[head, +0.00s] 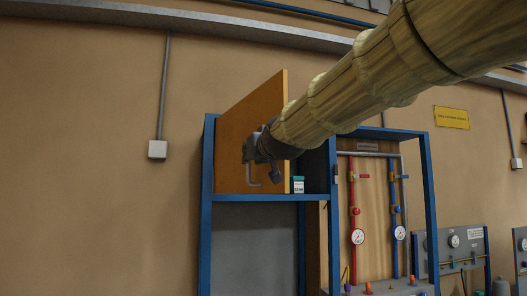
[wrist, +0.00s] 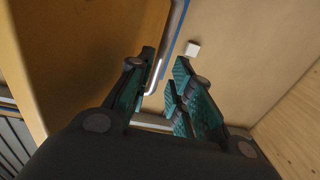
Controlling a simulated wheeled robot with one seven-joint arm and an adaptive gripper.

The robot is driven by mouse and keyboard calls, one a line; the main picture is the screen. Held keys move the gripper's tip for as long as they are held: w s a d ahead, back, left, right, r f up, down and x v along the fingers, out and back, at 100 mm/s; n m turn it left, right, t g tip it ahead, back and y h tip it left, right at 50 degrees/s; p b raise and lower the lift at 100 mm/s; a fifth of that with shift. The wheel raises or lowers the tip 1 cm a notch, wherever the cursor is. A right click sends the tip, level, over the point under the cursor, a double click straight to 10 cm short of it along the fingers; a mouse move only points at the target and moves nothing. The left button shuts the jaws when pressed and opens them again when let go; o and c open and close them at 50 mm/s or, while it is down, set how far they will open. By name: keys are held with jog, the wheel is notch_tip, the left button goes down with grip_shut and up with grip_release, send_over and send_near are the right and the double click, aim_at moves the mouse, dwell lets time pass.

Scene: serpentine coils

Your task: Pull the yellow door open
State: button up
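The yellow door (head: 240,125), an orange-yellow panel, stands swung out from the upper part of a blue-framed cabinet (head: 207,215). Its face also fills the left of the wrist view (wrist: 85,50). A grey bent bar handle (head: 252,182) shows on the door's face below my gripper (head: 258,150). In the wrist view, the bar (wrist: 172,45) runs down toward the gap between my fingertips (wrist: 165,85). The fingers, with teal pads, are apart, and no grip on the bar is visible. My arm hides part of the door's right edge.
A small white-and-teal box (head: 298,185) sits on the shelf inside the cabinet. To the right is a panel (head: 375,210) with red and blue pipes and gauges. A conduit box (head: 157,149) is on the wall at left.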

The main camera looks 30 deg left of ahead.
jog(key=v, duration=0.5)
jog(key=shift+s+d, duration=0.2)
jog(key=shift+s+d, duration=0.45)
jog(key=shift+s, duration=0.05)
